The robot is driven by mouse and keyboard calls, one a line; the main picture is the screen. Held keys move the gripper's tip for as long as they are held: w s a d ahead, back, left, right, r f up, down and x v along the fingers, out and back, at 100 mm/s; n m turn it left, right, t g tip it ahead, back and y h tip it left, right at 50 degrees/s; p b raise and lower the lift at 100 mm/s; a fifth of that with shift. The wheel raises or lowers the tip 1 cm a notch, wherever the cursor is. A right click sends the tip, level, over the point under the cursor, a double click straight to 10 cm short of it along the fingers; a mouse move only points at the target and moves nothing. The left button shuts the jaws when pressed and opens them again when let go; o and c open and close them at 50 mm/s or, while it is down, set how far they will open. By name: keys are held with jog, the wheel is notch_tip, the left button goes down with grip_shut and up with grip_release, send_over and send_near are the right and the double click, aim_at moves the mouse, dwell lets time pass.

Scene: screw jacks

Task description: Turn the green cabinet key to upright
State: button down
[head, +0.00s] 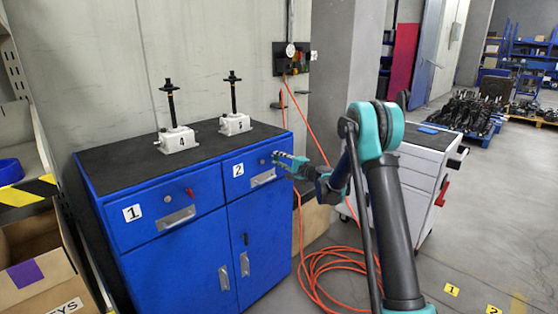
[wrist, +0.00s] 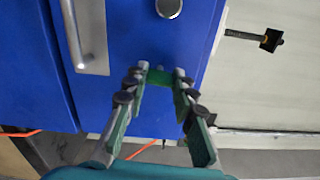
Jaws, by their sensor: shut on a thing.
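The blue cabinet (head: 185,245) has a left drawer marked 1 and a right drawer marked 2. The green key (wrist: 161,76) is at the front of the drawer marked 2, seen between my fingertips in the wrist view. My gripper (wrist: 162,73) is shut on the green key, one finger on each side of it. In the head view my gripper (head: 277,157) reaches the upper right of that drawer and hides the key. Most of the key is covered by the fingers, so its exact angle cannot be told.
A round metal lock (wrist: 168,8) and a bar handle (wrist: 88,35) are close by on the drawer front. A red key (head: 190,194) is on the drawer marked 1. Two screw jacks (head: 178,138) (head: 235,123) stand on top. An orange hose (head: 335,262) lies on the floor.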

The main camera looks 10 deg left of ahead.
jog(key=shift+n, duration=0.6)
jog(key=c, duration=1.2)
grip_release()
jog(key=v, duration=1.2)
jog(key=shift+s, duration=0.15)
